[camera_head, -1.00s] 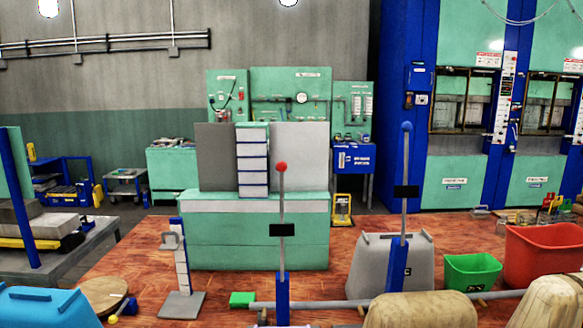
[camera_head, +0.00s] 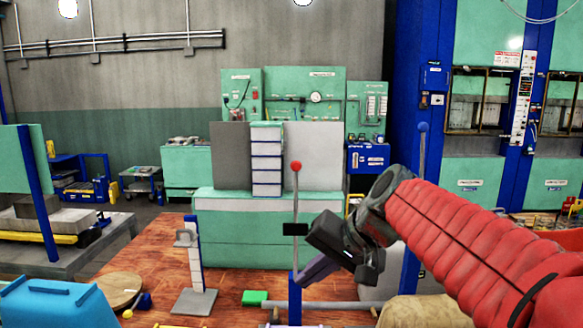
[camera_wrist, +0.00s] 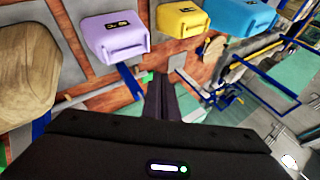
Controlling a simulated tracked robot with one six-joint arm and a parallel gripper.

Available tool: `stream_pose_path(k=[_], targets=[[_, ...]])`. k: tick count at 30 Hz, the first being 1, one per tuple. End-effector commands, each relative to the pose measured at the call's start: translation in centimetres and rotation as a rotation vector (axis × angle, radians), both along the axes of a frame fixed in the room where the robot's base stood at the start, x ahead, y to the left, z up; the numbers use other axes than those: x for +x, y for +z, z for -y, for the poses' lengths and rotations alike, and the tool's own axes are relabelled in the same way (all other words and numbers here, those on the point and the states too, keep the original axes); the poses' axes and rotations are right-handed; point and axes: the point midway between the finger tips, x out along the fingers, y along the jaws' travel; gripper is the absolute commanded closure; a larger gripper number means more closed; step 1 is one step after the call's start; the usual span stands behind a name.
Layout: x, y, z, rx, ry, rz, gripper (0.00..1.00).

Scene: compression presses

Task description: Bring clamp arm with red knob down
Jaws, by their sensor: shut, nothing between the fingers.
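The clamp arm (camera_head: 295,204) with the red knob (camera_head: 296,166) stands upright in the head view. It is a thin grey rod with a black block (camera_head: 295,229) partway down and a blue lower part (camera_head: 295,298). My gripper (camera_head: 303,283) reaches in from the right, its closed fingers slanting down-left to the foot of the rod, well below the knob. I cannot tell whether they touch it. In the wrist view the fingers (camera_wrist: 160,96) are together and empty. The red knob does not show there.
A second upright lever with a blue knob (camera_head: 423,128) stands at right, partly behind my arm. A grey horizontal bar (camera_head: 345,307) runs near the clamp's foot. A green block (camera_head: 255,298) and a grey stand (camera_head: 194,301) lie left. The wrist view shows purple (camera_wrist: 115,37) and yellow (camera_wrist: 182,20) bins.

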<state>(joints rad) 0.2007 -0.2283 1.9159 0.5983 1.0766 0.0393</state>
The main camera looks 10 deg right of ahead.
Motion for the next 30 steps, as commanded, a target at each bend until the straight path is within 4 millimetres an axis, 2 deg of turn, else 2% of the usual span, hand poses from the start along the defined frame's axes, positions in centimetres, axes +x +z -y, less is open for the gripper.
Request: stream_pose_path(k=[3,8,14,21,30], targets=[[3.6,1.7,0.5,0.098,-0.032,0.003,1.0],[8.1,4.0,1.3,0.23,-0.066,0.016,1.0],[13.7,6.7,3.1,0.395,-0.102,0.043,1.0],[19.7,9.5,6.5,0.588,-0.128,0.09,1.0],[25.5,12.2,12.2,0.815,-0.139,0.17,1.0]])
